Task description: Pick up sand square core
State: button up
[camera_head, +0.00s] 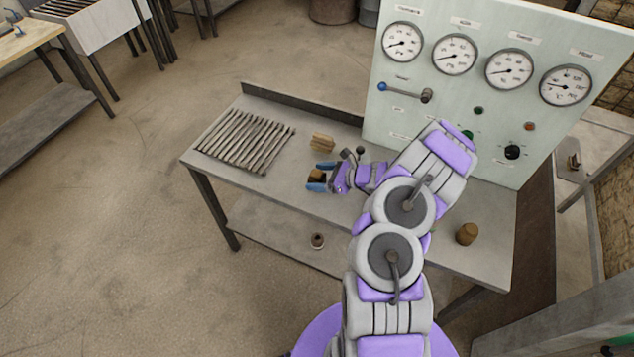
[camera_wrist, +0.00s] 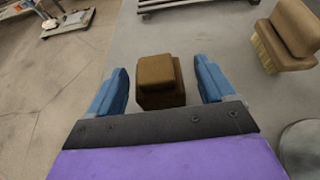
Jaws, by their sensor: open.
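The sand square core, a brown stepped block (camera_wrist: 158,82), stands on the table between the two blue fingers of my gripper (camera_wrist: 165,92) in the wrist view. Gaps show on both sides, so the fingers appear apart from it. In the head view my open gripper (camera_head: 318,178) is low over the middle of the table, near its front edge, and the square core (camera_head: 317,176) shows between the fingers. The core's lower part near my gripper's palm is partly hidden.
The grey table (camera_head: 290,190) also holds a brush-like brown block (camera_head: 322,142) behind my gripper, which also shows in the wrist view (camera_wrist: 288,38). A metal grate (camera_head: 245,140) lies left, and a brown round piece (camera_head: 467,233) stands right. A gauge panel (camera_head: 480,110) rises behind.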

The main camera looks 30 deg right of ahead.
jog(key=shift+w+a+f, duration=0.15)
jog(key=shift+w+a, duration=0.15)
jog(key=shift+w, duration=0.05)
jog(key=c, duration=1.2)
